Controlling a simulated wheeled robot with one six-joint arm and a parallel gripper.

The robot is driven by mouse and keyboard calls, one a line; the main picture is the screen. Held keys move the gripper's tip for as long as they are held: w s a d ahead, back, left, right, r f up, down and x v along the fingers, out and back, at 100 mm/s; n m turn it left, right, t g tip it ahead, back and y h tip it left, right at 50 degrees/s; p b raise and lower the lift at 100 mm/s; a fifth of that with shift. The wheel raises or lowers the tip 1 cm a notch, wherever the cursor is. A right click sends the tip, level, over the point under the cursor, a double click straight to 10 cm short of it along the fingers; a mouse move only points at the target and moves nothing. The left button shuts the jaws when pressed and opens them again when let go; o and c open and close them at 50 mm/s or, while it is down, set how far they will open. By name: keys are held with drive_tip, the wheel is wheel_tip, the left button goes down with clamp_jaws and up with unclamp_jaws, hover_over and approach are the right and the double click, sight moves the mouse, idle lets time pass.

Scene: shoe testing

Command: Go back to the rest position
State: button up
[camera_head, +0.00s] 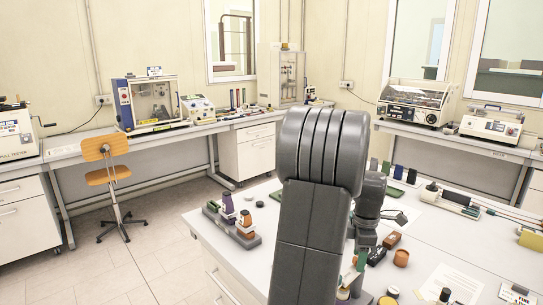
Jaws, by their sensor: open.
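My dark grey arm rises from the bottom middle of the head view, with its large elbow in front of the table. Beyond it, my wrist and gripper (364,241) point down over the white worktable (257,266). The gripper is open; its fingertips are small and partly lost among the items below. I see nothing held in it. A dark item (376,256) and a brown block (392,240) lie close to the gripper on the table; I cannot tell whether it touches them. My arm hides part of the table's middle.
An orange-brown pot (401,258), a paper sheet (450,284) and a cylindrical device (450,198) are at right. An orange chair (107,175) stands on open floor at left. Benches with machines line the walls.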

drive_tip(key=m, duration=0.4)
drive_tip(key=shift+m, duration=0.4)
drive_tip(key=m, duration=0.3)
drive_tip(key=shift+m+b, duration=0.35)
drive_tip(key=shift+m, duration=0.05)
drive_tip(key=m, duration=0.4)
drive_tip(key=shift+m, duration=0.3)
drive_tip(key=shift+a+m+b, duration=0.1)
drive_tip(key=shift+m+b, duration=0.4)
drive_tip(key=shift+m, duration=1.4)
